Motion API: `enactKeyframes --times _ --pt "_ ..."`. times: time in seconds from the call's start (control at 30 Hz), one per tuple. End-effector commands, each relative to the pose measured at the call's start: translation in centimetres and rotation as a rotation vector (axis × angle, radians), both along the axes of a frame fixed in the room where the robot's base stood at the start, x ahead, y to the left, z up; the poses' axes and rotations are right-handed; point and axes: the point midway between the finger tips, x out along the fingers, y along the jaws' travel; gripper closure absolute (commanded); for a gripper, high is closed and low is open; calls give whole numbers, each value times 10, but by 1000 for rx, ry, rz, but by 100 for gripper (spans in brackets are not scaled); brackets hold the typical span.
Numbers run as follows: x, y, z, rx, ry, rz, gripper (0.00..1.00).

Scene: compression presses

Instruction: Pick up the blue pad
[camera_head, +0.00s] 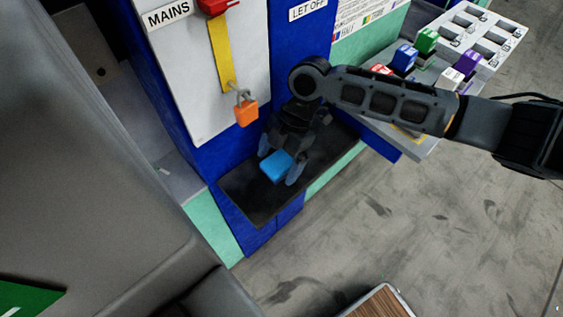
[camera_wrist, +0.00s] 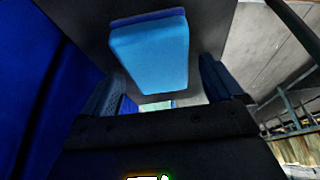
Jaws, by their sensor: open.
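The blue pad (camera_head: 277,167) is a light blue block over the dark shelf (camera_head: 247,202) at the foot of the blue press. In the head view my gripper (camera_head: 281,166) reaches down with its two fingers on either side of the pad. In the wrist view the blue pad (camera_wrist: 150,55) fills the upper middle, ahead of my gripper (camera_wrist: 158,90), whose fingers stand apart at left and right. My gripper is open. I cannot tell whether either finger touches the pad.
A white panel has a yellow strip (camera_head: 221,52) and an orange padlock (camera_head: 246,111) left of my gripper. A tray (camera_head: 511,32) with several coloured blocks stands at the upper right. A brown-topped object (camera_head: 381,303) is at the bottom. Open floor lies to the right.

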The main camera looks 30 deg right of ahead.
Motion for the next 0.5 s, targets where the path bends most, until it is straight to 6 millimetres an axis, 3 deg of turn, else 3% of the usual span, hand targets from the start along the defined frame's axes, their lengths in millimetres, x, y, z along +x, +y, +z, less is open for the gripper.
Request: enactKeyframes --times 0.07,0.5 --pt "0 0 0 0 0 0 8" --pt "0 0 0 0 0 0 50"
